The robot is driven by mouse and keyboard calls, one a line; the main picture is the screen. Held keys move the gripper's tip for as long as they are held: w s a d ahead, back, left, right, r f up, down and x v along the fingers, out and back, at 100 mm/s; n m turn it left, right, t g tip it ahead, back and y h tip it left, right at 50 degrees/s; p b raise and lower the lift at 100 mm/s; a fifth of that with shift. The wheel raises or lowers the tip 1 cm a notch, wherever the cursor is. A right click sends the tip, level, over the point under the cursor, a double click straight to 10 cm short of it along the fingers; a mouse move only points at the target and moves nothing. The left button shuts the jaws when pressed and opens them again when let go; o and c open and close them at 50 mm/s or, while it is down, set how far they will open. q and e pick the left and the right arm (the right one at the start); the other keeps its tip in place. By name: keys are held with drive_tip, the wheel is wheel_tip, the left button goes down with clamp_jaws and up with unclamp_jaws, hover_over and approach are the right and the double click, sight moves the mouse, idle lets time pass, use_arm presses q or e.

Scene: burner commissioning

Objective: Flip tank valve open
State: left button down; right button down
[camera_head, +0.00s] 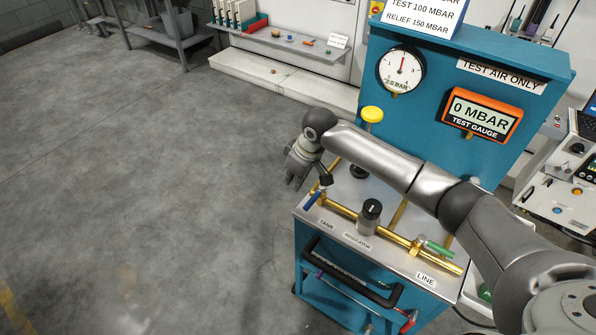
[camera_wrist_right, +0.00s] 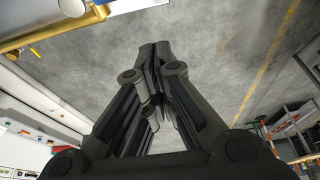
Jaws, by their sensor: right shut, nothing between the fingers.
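The tank valve's blue lever (camera_head: 312,200) sits at the left end of the brass pipe (camera_head: 345,211), beside the label TANK (camera_head: 327,225). My right gripper (camera_head: 292,180) is shut and empty. In the head view it shows just left of and above the blue lever, past the cart's left edge. In the right wrist view the closed fingers (camera_wrist_right: 157,52) point over bare floor. Contact with the valve does not show. My left gripper is out of view.
On the cart, a regulator knob (camera_head: 370,212) stands mid-pipe and a green lever (camera_head: 440,248) is near the LINE label (camera_head: 425,280). A yellow knob (camera_head: 372,114) stands behind my forearm. The test gauge (camera_head: 481,115) reads 0 MBAR. Floor left of the cart is clear.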

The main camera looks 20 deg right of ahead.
sight(314, 198)
drive_tip(key=s+f+p, duration=0.1)
drive_tip(key=d+f+p, duration=0.1)
drive_tip(key=f, duration=0.1)
drive_tip(key=shift+s+d+f+p, duration=0.1)
drive_tip(key=shift+s+d+p, duration=0.1)
drive_tip(key=shift+s+p, duration=0.2)
drive_tip(key=shift+s+d, duration=0.15)
drive_tip(key=shift+s, duration=0.05)
drive_tip(key=shift+w+f, duration=0.1)
drive_tip(key=shift+s+n, duration=0.3)
drive_tip(key=shift+n, duration=0.1)
